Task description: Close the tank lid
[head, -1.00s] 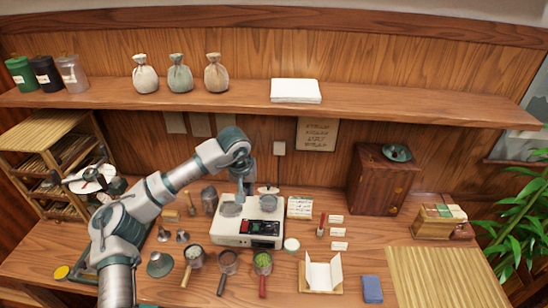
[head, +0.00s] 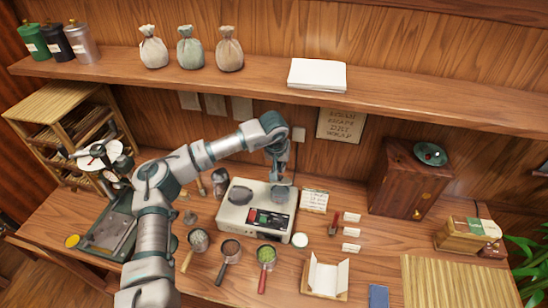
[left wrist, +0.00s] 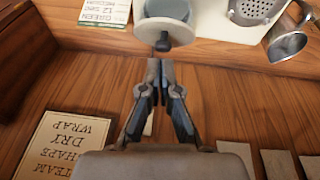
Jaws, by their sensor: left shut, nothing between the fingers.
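The white machine (head: 250,219) stands on the counter with a dark control panel. A grey tank (head: 283,193) sits at its back right. In the left wrist view, a round pale lid (left wrist: 140,34) with a dark knob (left wrist: 163,43) stands open beside the grey tank (left wrist: 168,8). My left gripper (head: 281,172) is behind the tank, shut and empty. In the left wrist view its fingertips (left wrist: 160,64) are close to the knob; I cannot tell whether they touch it. My right gripper is not in view.
A note card (head: 314,200) stands right of the machine, and a wooden cabinet (head: 405,180) further right. Several handled cups, including a green-filled one (head: 266,255), are in front. The shelf (head: 230,85) runs above the arm.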

